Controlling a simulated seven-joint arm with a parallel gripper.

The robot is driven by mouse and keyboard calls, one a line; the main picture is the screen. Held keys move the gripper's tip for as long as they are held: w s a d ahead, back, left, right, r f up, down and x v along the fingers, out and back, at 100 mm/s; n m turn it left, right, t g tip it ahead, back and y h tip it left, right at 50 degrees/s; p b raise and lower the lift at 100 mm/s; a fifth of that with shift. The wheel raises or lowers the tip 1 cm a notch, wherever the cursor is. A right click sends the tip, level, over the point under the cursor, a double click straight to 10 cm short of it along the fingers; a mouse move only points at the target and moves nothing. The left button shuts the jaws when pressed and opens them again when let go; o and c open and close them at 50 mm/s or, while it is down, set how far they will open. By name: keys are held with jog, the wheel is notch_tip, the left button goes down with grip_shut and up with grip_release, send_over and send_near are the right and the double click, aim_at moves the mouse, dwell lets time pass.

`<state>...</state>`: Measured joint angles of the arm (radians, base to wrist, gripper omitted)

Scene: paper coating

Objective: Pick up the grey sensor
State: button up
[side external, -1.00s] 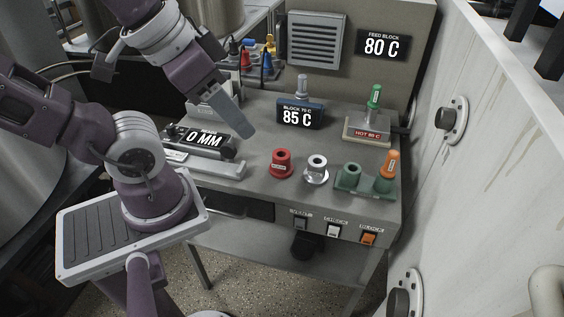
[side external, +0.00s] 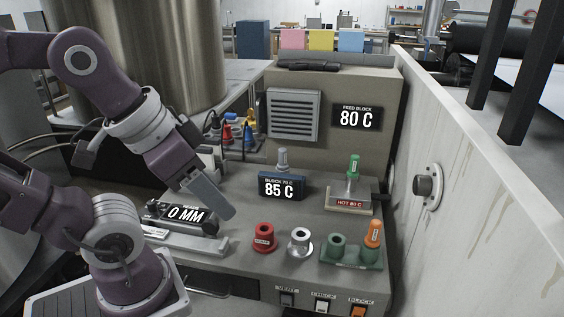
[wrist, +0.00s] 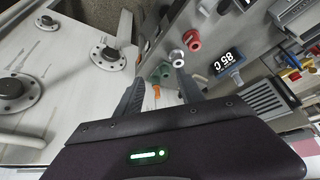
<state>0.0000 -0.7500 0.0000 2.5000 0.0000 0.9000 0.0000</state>
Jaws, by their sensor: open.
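The grey sensor (side external: 282,160) stands upright in the blue block (side external: 283,186), whose display reads 85 C. My gripper (side external: 226,210) is to the left of the blue block and nearer the camera, apart from the sensor. In the wrist view, my gripper's two fingers (wrist: 160,72) are spread with nothing between them. The 85 C display (wrist: 227,65) shows there to the right of the fingers.
A green sensor (side external: 354,166) stands in the hot block (side external: 350,200). A red holder (side external: 264,238), a silver holder (side external: 300,242) and a green holder (side external: 345,256) with an orange sensor (side external: 374,233) are in front. A 0 MM display (side external: 186,215) lies left. A white wall (side external: 480,220) bounds the right.

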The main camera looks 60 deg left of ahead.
jog(key=shift+o, duration=1.3)
